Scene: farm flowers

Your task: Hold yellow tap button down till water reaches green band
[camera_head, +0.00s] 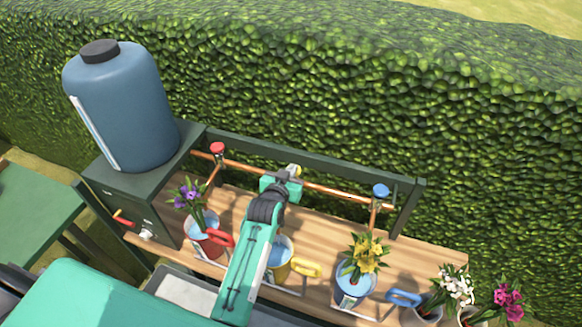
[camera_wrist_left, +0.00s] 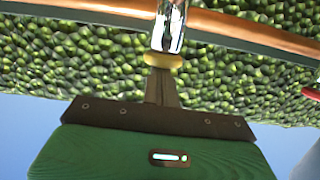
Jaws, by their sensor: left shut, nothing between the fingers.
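The yellow tap button (camera_head: 294,168) is on the copper pipe behind the bench, mostly covered by my gripper. In the left wrist view the yellow button (camera_wrist_left: 163,61) sits at the end of a shiny metal tap. My left gripper (camera_head: 290,174) is shut and empty, with its fingertips (camera_wrist_left: 162,75) right at the button. I cannot tell whether the button is pressed down. The yellow-handled can (camera_head: 283,250) stands below on the bench, partly hidden by my arm. Its water level and any green band cannot be made out. My right gripper is out of view.
A red tap button (camera_head: 217,148) and a blue one (camera_head: 381,191) flank the yellow one. A blue tank (camera_head: 125,110) stands at the left. Cans with purple flowers (camera_head: 188,195) and yellow flowers (camera_head: 368,252) stand either side of my arm. A hedge (camera_head: 330,90) closes the back.

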